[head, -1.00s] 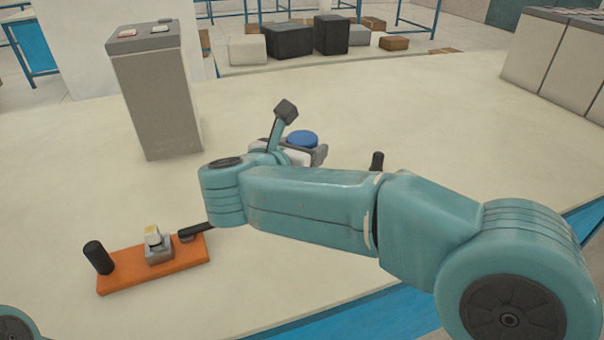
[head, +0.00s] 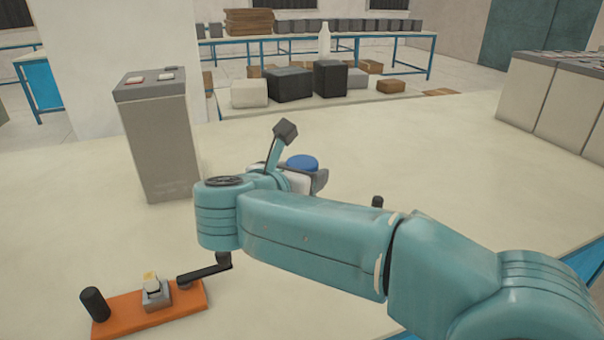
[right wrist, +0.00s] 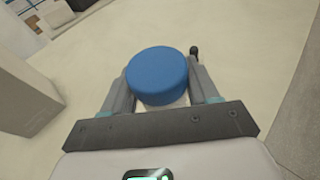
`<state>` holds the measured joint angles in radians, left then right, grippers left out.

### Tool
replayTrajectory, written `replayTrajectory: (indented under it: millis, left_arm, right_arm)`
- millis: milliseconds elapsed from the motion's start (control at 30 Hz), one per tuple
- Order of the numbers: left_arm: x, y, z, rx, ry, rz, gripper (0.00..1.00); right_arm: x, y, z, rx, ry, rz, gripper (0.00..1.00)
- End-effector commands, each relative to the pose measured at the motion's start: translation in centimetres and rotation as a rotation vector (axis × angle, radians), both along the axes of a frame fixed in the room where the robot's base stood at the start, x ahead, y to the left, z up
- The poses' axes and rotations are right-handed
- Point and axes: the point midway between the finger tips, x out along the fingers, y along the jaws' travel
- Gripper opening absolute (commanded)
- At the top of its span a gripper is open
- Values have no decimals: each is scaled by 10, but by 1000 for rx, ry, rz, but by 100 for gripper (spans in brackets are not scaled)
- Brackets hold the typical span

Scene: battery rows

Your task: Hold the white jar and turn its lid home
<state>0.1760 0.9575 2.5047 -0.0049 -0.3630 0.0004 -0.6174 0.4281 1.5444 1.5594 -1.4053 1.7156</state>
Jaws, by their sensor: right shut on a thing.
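The white jar (head: 298,182) shows just beyond my right forearm in the head view, with its blue lid (head: 302,162) on top. Most of the jar is hidden behind my arm. In the right wrist view the blue lid (right wrist: 157,76) sits between the two fingers, with a little of the white jar (right wrist: 178,101) below it. My right gripper (head: 318,180) is shut on the jar, one finger on each side; it also fills the lower part of the right wrist view (right wrist: 160,92). The lid looks level. My left gripper is not in view.
An orange board (head: 140,318) with a black post, a grey block and a dark handle (head: 205,270) lies at lower left. A grey cabinet (head: 160,140) stands at left. A black peg (head: 377,202) stands right of the jar. Much of the pale surface is clear.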

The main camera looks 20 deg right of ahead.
Motion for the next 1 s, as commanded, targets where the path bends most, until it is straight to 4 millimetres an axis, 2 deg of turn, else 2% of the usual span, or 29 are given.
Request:
replayTrajectory:
  millis: [200,300,367,433,600,733,867,1000]
  left_arm:
    - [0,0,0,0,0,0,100]
    - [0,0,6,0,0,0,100]
    - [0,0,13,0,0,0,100]
    - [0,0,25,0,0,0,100]
    - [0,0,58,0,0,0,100]
    - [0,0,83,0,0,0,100]
    - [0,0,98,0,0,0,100]
    - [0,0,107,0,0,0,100]
  right_arm:
    - [0,0,0,-1,-1,0,4]
    - [2,-9,3,0,0,-17,4]
    - [5,-22,4,-1,2,-43,4]
    - [9,-44,4,-3,4,-89,4]
    - [13,-111,-15,-3,8,-164,4]
    - [18,-152,-33,-2,10,-121,4]
    - [22,-164,-57,0,10,-1,4]
    - [21,-160,-81,2,11,137,4]
